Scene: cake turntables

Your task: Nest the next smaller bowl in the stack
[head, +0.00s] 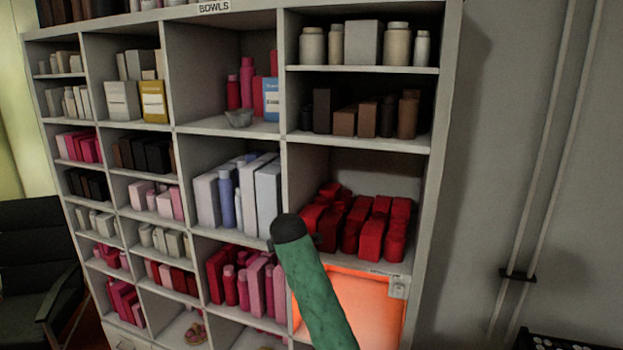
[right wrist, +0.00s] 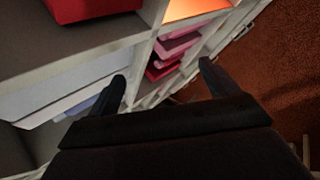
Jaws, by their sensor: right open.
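A small grey bowl (head: 239,118) sits at the front of a shelf compartment, below the label reading BOWLS (head: 214,7). It is too small to tell whether it is one bowl or several nested. My right gripper (right wrist: 162,84) is open, with its two dark fingers spread and nothing seen between them. In the head view my green arm with a black end rises from the bottom in front of the shelves, lower than the bowl; no fingers show there. My left gripper is not in view.
The tall shelf unit (head: 287,190) fills most of the view. Blue and pink containers (head: 247,85) stand beside and behind the bowl. Red boxes (head: 373,225) fill a compartment near my arm, above a glowing orange compartment (head: 375,300). A dark chair (head: 40,255) stands at left.

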